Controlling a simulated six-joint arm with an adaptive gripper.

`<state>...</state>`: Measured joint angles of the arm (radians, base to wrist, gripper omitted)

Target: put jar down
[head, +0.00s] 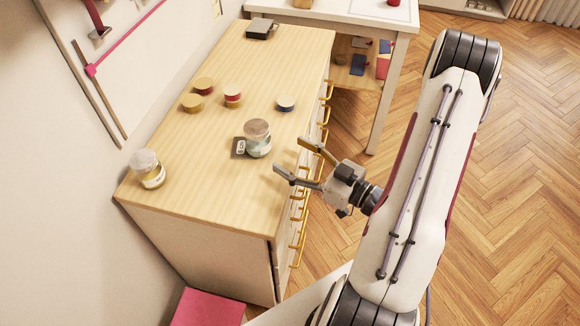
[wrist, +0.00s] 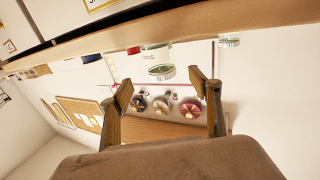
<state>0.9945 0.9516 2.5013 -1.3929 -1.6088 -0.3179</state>
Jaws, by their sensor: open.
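A glass jar (head: 258,146) with a brownish lid stands upright on the wooden cabinet top, on or against a small dark flat device (head: 239,149); I cannot tell which. A second lidded jar (head: 151,176) with a label stands at the near left corner. My gripper (head: 288,155) is open and empty, just right of the first jar at the cabinet's edge and apart from it. In the wrist view, which looks upside down, a jar (wrist: 160,60) shows beyond and between the open fingers (wrist: 165,93), and another jar (wrist: 229,41) is to the right.
A dark box (head: 260,28) is at the far end. Yellow drawer handles (head: 297,240) jut from the cabinet's right side.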

